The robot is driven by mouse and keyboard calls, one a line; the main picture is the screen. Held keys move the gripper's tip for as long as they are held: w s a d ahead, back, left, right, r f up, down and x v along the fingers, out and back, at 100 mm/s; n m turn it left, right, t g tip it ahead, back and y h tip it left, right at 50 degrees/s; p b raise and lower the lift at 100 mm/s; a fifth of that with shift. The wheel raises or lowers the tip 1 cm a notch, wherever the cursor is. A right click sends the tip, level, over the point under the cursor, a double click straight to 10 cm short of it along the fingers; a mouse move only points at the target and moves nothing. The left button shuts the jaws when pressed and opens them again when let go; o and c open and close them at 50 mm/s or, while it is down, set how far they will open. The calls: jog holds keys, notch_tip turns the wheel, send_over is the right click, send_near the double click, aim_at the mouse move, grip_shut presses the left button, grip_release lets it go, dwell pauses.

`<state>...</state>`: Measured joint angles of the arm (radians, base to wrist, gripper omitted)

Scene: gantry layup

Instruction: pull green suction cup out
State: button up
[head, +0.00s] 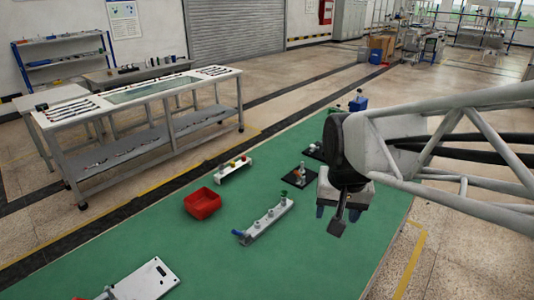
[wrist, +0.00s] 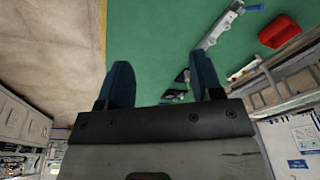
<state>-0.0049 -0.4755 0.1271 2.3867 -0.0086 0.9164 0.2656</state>
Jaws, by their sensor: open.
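A pale bar (head: 265,222) with several small upright fittings lies on the green mat; the fitting at its far end has a dark green top (head: 284,194). I cannot tell for sure whether this is the green suction cup. A blue piece (head: 241,237) is at the bar's near end. My gripper (head: 338,212) hangs to the right of the bar in the head view, apart from it. In the wrist view its two blue fingers (wrist: 160,75) are spread with nothing between them. The bar also shows at the top of the wrist view (wrist: 220,25).
A red bin (head: 202,203) stands left of the bar. A shorter bar with coloured tops (head: 234,169) lies behind it. A black plate with an upright part (head: 300,175) lies between bar and gripper. A blue container (head: 358,103) stands farther back.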

jog(key=w+f+m, duration=0.2)
jog(key=w+m, duration=0.1)
jog(key=w, duration=0.8)
jog(key=m+g, duration=0.2)
jog(key=m, duration=0.6)
send_over(284, 193)
notch_tip(284, 193, down, 18)
jog(key=shift+d+f, duration=0.15)
jog(key=shift+w+f, duration=0.1)
jog(key=shift+f, duration=0.05)
jog(key=shift+f, duration=0.15)
jog(key=shift+f, duration=3.75)
